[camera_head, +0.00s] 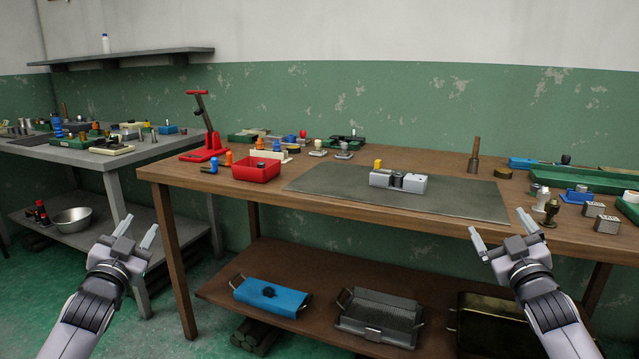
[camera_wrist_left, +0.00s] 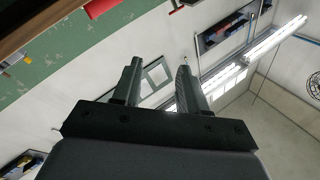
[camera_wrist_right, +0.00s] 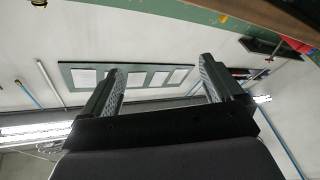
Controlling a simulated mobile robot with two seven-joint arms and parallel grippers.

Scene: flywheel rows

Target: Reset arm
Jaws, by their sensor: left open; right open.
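My left gripper (camera_head: 136,236) is open and empty, raised in front of the gap between the grey bench and the wooden workbench. Its two fingers stand apart in the left wrist view (camera_wrist_left: 158,85), with only wall, ceiling and lights beyond. My right gripper (camera_head: 500,229) is open and empty, in front of the right part of the workbench. Its fingers are also apart in the right wrist view (camera_wrist_right: 160,88), with nothing between them. Neither gripper touches anything.
The wooden workbench (camera_head: 400,225) bears a dark mat (camera_head: 450,199) with a grey metal block (camera_head: 398,181), a red bin (camera_head: 256,168), a red press (camera_head: 205,135) and several small parts. Its lower shelf holds a blue tray (camera_head: 270,296). A grey bench (camera_head: 100,158) stands at left.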

